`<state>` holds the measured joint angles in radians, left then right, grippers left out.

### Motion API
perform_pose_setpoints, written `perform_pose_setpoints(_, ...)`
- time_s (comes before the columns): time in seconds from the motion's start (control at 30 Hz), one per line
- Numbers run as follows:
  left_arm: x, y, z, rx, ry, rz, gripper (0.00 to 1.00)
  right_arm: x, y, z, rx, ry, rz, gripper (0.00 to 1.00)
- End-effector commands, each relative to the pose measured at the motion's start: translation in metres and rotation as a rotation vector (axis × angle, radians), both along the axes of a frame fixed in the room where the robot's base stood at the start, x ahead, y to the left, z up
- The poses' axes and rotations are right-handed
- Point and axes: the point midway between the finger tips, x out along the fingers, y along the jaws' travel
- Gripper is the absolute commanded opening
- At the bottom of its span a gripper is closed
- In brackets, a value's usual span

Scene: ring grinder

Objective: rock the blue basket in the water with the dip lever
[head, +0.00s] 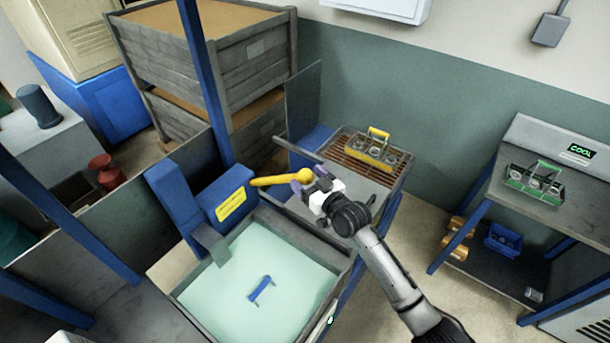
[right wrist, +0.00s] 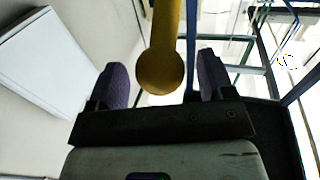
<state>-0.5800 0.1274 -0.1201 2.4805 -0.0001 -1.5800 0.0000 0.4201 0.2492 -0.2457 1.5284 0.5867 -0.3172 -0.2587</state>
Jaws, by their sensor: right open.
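The water tank (head: 205,276) stands at bottom centre, full of pale green water. In it, only the blue handle of the blue basket (head: 262,288) shows clearly; its body is hidden under the water. The yellow dip lever (head: 270,181) sticks out rightward from the blue housing behind the tank and ends in a ball knob. My right gripper (head: 310,183) is at the knob end. In the right wrist view the dip lever (right wrist: 164,40) runs between the open purple fingers (right wrist: 160,82), with a gap on each side of the ball. My left gripper is out of view.
A yellow basket (head: 378,150) with parts stands on a grate behind my right gripper. A green basket (head: 540,178) stands on the bench marked COOL at right. A second blue basket (head: 503,240) is on its lower shelf. Wooden crates (head: 205,75) stand behind the tank.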

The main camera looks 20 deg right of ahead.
Motion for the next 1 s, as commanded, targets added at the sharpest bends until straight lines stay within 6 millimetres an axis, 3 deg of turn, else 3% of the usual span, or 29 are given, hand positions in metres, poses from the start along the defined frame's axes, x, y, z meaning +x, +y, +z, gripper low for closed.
perform_pose_setpoints(0.2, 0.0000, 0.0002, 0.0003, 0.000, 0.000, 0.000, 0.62, 0.0124, 0.0040, 0.0002, 0.001, -0.001, -0.001, 0.75)
perform_pose_setpoints(0.57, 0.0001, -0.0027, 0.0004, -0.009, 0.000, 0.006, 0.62, 0.0141, 0.0048, 0.0001, 0.000, 0.000, 0.000, 0.75)
perform_pose_setpoints(1.0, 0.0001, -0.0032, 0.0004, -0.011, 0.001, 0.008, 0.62, 0.0140, 0.0046, 0.0000, 0.000, 0.000, 0.000, 0.33)
